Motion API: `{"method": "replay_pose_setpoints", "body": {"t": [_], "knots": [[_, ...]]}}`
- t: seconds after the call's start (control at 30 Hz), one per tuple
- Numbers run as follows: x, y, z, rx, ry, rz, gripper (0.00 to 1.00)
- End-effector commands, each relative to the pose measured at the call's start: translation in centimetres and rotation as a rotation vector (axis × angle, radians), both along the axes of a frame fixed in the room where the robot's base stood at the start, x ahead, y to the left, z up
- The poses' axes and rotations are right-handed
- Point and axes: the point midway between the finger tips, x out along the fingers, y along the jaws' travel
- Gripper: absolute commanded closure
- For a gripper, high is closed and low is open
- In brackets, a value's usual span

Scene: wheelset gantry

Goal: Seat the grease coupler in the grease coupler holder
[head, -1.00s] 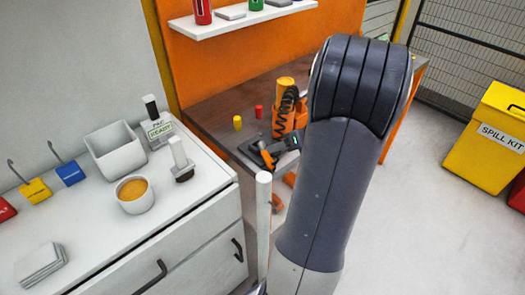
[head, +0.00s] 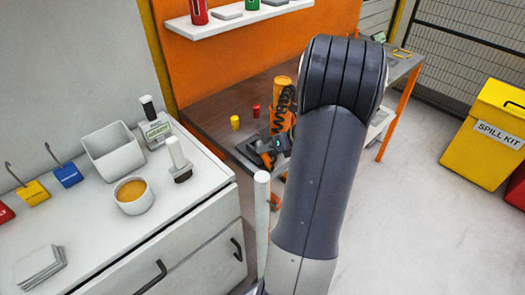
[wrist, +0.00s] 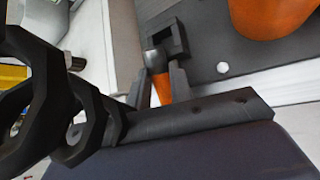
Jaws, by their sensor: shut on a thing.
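The grease coupler (wrist: 163,92), orange with a rounded grey head, is between the two dark fingers of my gripper (wrist: 161,79) in the wrist view. My gripper is shut on it. A black square-cornered bracket (wrist: 179,36), which looks like the grease coupler holder, is on the dark bench just beyond the grey head. The head overlaps the bracket's near side; I cannot tell whether it touches or is inside. In the head view, my gripper (head: 268,152) is low at the bench front, partly hidden by my arm.
An orange cylinder (head: 282,90) with a black coiled hose (head: 279,108) stands on the bench (head: 205,113), behind my gripper. The coils (wrist: 85,110) fill the wrist view's left side. Yellow (head: 235,123) and red (head: 256,111) caps stand nearby. A white counter (head: 95,215) is at left.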

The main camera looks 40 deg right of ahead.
Motion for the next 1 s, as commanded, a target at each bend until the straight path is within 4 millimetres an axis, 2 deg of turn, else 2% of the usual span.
{"method": "replay_pose_setpoints", "body": {"t": [0.03,0.2,0.57,0.67,1.0], "knots": [[0.0,0.0,0.0,0.0,0.0,0.0,0.87],[0.0,0.0,0.0,0.0,0.0,0.0,1.0],[0.0,0.0,0.5,-0.001,-0.002,-0.001,1.0],[0.0,0.0,1.9,-0.003,-0.004,0.001,1.0],[0.0,0.0,8.4,-0.003,-0.003,0.001,1.0]]}}
